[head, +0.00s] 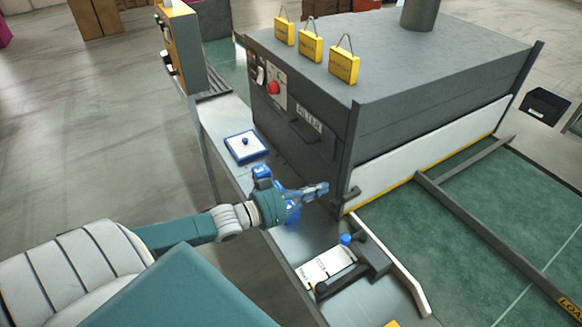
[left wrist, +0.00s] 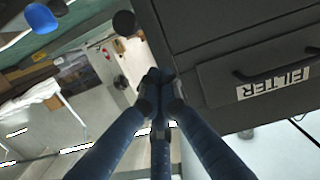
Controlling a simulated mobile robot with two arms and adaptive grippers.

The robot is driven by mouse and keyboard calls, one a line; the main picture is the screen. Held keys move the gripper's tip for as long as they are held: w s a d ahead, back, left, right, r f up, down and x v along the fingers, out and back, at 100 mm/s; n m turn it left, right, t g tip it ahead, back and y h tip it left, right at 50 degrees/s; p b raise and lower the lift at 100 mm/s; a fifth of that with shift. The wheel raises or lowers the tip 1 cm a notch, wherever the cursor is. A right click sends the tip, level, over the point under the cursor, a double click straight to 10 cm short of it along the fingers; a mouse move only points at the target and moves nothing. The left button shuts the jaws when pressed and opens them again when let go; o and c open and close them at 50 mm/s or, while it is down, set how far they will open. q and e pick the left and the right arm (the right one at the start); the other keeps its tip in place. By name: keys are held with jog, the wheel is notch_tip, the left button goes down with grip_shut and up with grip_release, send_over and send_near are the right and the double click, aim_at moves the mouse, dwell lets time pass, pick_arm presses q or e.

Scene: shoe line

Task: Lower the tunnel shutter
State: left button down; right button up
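The grey tunnel (head: 420,120) stands at the upper right of the head view. Its white shutter (head: 425,150) has a yellow bottom edge that lies close to the green belt; I cannot tell if there is a gap. A dark handle (head: 345,199) sticks out at the shutter's near left corner. My left gripper (head: 322,188) is just left of this handle and looks apart from it. In the left wrist view its fingers (left wrist: 158,78) come together at the tips with nothing seen between them. My right gripper is not in view.
A FILTER drawer (head: 305,132) and a red button (head: 274,88) are on the tunnel's side. A blue-edged pad (head: 246,147) lies on the side ledge. A lever with a blue knob (head: 346,239) stands nearer. A dark bar (head: 490,235) crosses the green belt (head: 450,265).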

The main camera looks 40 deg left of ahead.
pick_arm(q)
jog(key=f+v, duration=0.1)
jog(key=v, duration=0.7)
jog(key=shift+r, duration=0.4)
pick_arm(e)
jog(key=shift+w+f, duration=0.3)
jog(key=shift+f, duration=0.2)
pick_arm(q)
jog(key=shift+d, duration=0.15)
